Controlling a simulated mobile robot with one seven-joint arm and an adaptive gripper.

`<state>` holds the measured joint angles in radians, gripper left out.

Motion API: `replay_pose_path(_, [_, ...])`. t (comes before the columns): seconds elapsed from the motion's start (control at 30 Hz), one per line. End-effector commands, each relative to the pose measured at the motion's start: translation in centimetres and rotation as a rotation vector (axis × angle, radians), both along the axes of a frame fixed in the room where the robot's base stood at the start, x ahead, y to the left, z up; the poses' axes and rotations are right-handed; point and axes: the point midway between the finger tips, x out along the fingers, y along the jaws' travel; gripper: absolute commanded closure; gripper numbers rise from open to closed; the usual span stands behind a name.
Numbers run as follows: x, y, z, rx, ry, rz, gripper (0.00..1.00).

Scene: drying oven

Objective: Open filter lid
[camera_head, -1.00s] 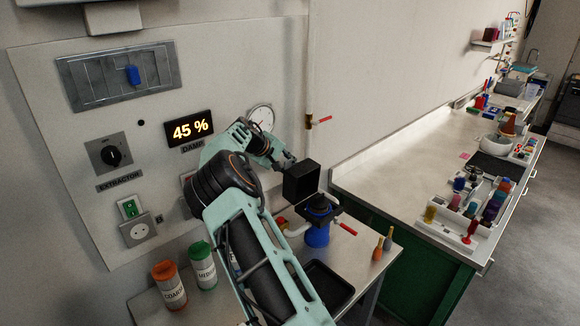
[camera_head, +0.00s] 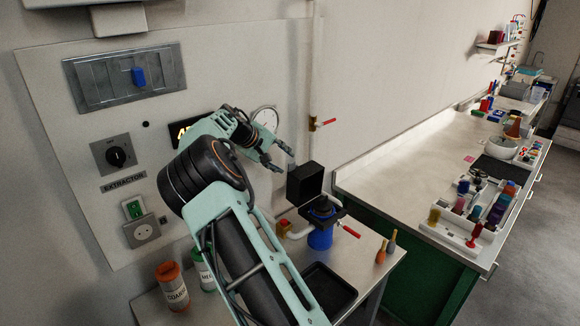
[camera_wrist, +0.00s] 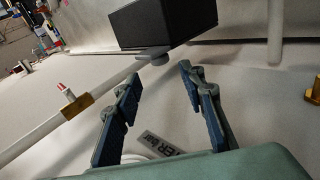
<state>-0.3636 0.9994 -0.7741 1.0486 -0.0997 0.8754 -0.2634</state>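The filter has a blue body (camera_head: 320,238) and a black square top (camera_head: 323,210) on the small table. Its lid looks like the black box (camera_head: 305,183), which stands up at the back of that top, apparently swung open; the hinge is not clear. The box also shows at the top of the wrist view (camera_wrist: 165,22), with a grey tab below it. My gripper (camera_head: 279,160) is left of and slightly above the box, apart from it. In the wrist view my gripper (camera_wrist: 160,77) has its fingers spread with nothing between them.
A red-handled valve (camera_head: 322,123) sits on the wall pipe behind. Orange (camera_head: 172,285) and green (camera_head: 202,266) jars stand left.

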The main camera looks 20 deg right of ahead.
Motion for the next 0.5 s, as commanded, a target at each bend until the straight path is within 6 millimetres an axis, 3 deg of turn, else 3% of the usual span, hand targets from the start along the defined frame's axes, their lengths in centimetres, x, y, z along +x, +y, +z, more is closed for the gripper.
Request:
replay_pose_path(0.2, [-1.0, 2.1, 2.3, 0.000, -0.001, -0.001, 0.63])
replay_pose_path(0.5, [-1.3, 2.7, 2.9, 0.001, 0.001, -0.002, 0.63])
